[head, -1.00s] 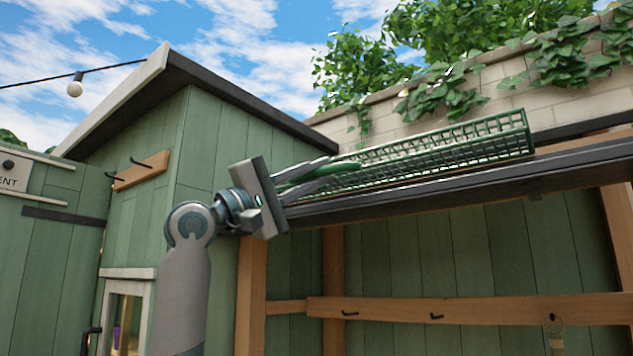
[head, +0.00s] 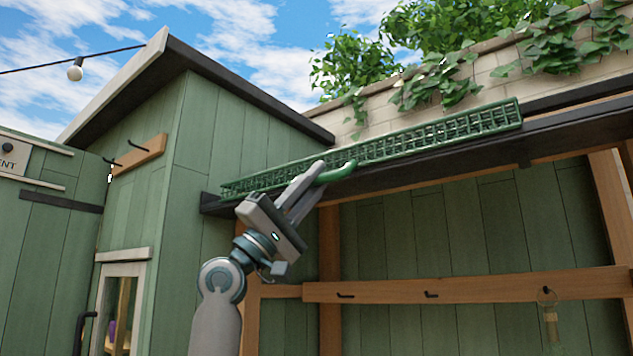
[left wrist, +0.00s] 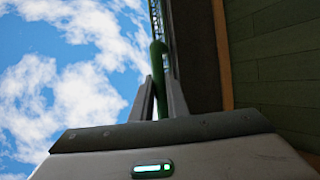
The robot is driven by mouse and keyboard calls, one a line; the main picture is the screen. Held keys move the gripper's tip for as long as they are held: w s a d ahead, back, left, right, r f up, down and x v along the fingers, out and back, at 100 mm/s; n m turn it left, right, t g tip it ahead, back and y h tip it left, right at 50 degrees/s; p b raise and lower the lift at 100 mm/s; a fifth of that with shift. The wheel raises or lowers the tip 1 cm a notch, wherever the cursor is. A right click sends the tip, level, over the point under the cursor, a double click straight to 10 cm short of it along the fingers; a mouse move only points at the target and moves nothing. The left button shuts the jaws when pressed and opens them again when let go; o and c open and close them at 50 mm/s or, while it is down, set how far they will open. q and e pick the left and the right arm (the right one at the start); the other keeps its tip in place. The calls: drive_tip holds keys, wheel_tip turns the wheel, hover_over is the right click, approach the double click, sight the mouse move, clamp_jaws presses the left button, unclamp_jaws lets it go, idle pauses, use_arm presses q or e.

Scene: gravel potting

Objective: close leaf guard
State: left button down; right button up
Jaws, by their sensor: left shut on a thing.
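The leaf guard (head: 440,131) is a long green mesh panel lying along the dark gutter (head: 420,165) under the wall, tilted a little with its mesh face showing. A green handle (head: 338,172) sticks out from its front edge. My left gripper (head: 322,178) is shut on this handle from below. In the left wrist view the handle (left wrist: 158,75) stands between the two fingers (left wrist: 160,100), and a narrow strip of the mesh (left wrist: 158,20) shows above it. How closely the guard rests on the gutter is hard to tell. My right gripper is not in view.
A green shed wall (head: 215,135) with a dark roof edge stands at left. A wooden rail (head: 480,287) with hooks runs below the gutter. Ivy (head: 440,85) hangs over the brick wall behind. The space in front of the gutter is clear.

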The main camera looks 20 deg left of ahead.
use_arm(q)
drive_tip(key=shift+w+d+f, duration=0.1)
drive_tip(key=shift+f, duration=0.15)
drive_tip(key=c, duration=1.7)
unclamp_jaws()
